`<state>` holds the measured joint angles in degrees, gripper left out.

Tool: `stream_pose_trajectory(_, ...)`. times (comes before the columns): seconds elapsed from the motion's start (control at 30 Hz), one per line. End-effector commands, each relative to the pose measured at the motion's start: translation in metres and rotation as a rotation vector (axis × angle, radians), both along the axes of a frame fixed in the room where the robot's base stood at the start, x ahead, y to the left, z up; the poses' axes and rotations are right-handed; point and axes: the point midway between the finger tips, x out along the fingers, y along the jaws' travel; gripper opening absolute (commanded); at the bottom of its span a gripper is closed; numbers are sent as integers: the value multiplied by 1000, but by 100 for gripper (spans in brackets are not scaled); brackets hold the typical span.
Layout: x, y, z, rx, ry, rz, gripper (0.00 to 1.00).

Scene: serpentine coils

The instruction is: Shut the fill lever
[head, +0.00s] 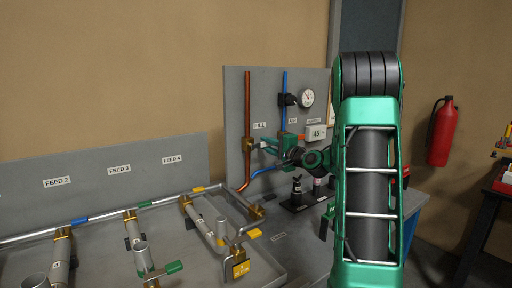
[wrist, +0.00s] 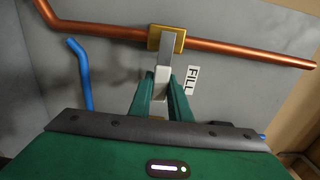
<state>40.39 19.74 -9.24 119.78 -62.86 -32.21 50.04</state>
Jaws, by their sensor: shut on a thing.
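The fill lever (wrist: 162,78) is a pale grey bar standing out from a brass valve block (wrist: 166,39) on a copper pipe (wrist: 230,47). In the wrist view it lies across the pipe's line. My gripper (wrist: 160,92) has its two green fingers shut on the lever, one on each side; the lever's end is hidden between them. In the head view the brass valve (head: 247,146) sits on the copper pipe (head: 247,105) below the FILL label (head: 260,126). My gripper (head: 266,146) reaches it from the right, and the lever is too small to make out clearly.
A blue pipe (head: 284,90) with a gauge (head: 307,97) stands right of the copper pipe. A small display (head: 316,132) is on the panel. Small black fittings (head: 297,190) stand below my arm. A tray with pipes and FEED labels (head: 119,170) fills the left.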

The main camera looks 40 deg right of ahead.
Motion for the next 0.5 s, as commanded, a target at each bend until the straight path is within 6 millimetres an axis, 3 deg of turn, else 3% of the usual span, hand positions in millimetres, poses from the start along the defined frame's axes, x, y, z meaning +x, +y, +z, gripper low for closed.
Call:
stream_pose_trajectory(0.4,-3,-8,-4,8,6,-13,0)
stream_pose_trajectory(0.43,-3,-8,-4,8,6,-13,22)
stream_pose_trajectory(0.5,-3,-8,-4,8,6,-12,36)
